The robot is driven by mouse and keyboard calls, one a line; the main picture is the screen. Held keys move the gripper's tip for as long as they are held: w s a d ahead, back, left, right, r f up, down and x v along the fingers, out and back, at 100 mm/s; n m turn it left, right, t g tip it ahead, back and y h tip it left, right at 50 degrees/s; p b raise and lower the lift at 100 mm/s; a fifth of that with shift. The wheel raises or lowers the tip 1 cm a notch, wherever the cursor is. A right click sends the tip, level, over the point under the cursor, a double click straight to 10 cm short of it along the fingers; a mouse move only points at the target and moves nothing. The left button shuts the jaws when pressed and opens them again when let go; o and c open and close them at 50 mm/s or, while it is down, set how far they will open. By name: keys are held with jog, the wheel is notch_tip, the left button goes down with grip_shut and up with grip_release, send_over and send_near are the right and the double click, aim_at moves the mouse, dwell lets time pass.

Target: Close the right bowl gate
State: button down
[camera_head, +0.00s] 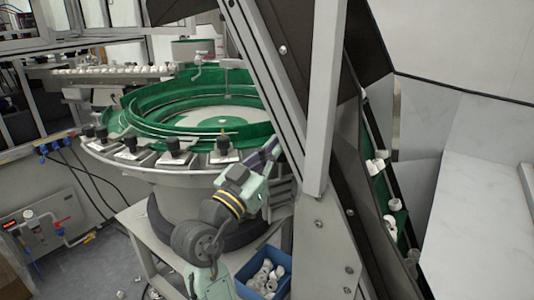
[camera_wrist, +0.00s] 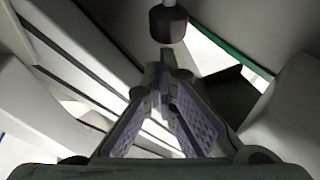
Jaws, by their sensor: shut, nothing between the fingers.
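A round feeder bowl with green tracks (camera_head: 140,108) stands at the left middle of the head view. My gripper (camera_head: 270,148) is at its right rim, partly hidden behind a slanted metal post. In the wrist view my gripper (camera_wrist: 165,85) shows its two purple-padded fingers meeting at the tips, shut and empty. A dark round knob on a light rod (camera_wrist: 168,24) is just beyond the fingertips; I cannot tell whether they touch it. I cannot clearly make out the right bowl gate or whether it is open.
The slanted metal post (camera_head: 322,100) stands close on the right of my gripper. Black clamp knobs (camera_head: 173,146) line the bowl's front rim. A blue bin of white caps (camera_head: 263,275) sits below. A dark chute with white caps (camera_head: 388,205) runs down at the right.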

aim_at(280, 180)
jog(key=shift+f, duration=0.1)
notch_tip(280, 180, down, 3)
jog(key=b, duration=0.3)
jog(key=shift+a, duration=0.1)
dwell(0.4)
